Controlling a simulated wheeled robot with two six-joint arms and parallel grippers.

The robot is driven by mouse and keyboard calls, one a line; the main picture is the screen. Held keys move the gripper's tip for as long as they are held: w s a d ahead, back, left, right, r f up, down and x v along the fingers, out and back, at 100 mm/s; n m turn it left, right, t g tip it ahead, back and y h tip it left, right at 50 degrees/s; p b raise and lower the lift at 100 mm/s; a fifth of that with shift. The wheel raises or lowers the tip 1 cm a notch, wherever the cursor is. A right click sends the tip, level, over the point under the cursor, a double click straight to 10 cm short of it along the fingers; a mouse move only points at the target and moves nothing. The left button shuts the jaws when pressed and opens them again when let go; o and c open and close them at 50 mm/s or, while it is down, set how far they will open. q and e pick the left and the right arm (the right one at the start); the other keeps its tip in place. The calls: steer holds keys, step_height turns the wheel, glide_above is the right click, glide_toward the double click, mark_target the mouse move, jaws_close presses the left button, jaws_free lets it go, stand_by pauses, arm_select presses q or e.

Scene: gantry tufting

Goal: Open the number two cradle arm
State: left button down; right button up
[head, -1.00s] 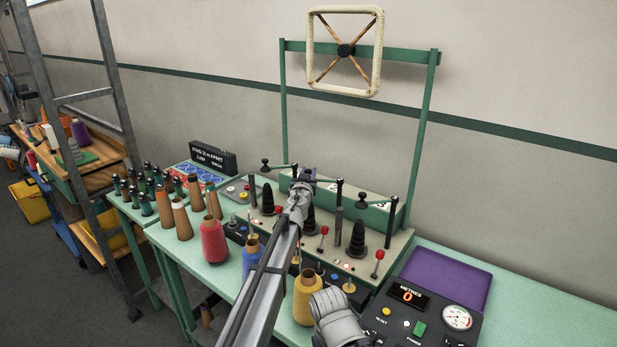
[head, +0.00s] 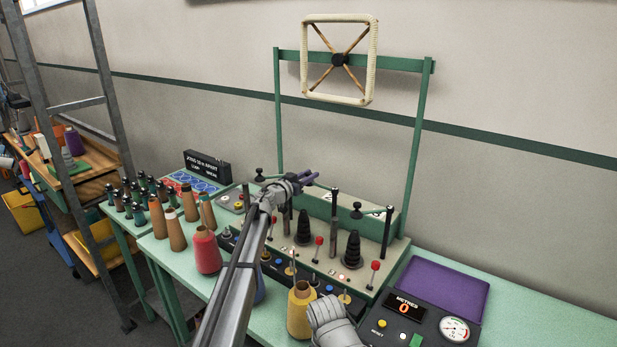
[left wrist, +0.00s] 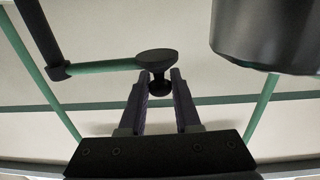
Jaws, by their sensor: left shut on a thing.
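My left gripper (head: 308,179) is over the middle station of the winding unit (head: 330,263), its purple fingers pointing back and right. In the left wrist view, the fingers (left wrist: 160,97) are shut on a black knob (left wrist: 156,63) at the free end of a green cradle arm (left wrist: 103,66). That arm runs left to a black pivot post (left wrist: 58,72). In the head view the middle post (head: 334,205) stands right of the gripper, and the fingers partly hide the held arm. The left cradle knob (head: 259,175) and right cradle knob (head: 357,210) are free.
Black cones (head: 352,250) and red-knobbed levers (head: 374,272) stand close around the station. A red cone (head: 206,250) and a yellow cone (head: 300,310) are at the front. A metre counter (head: 415,318) is at right. Bare bench (head: 530,310) lies beyond it.

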stand_by(0.3)
arm_select(q)
steer(key=c, duration=0.6)
jaws_free()
steer(key=v, duration=0.7)
steer(key=shift+s+a, duration=0.25)
steer(key=shift+s, duration=0.05)
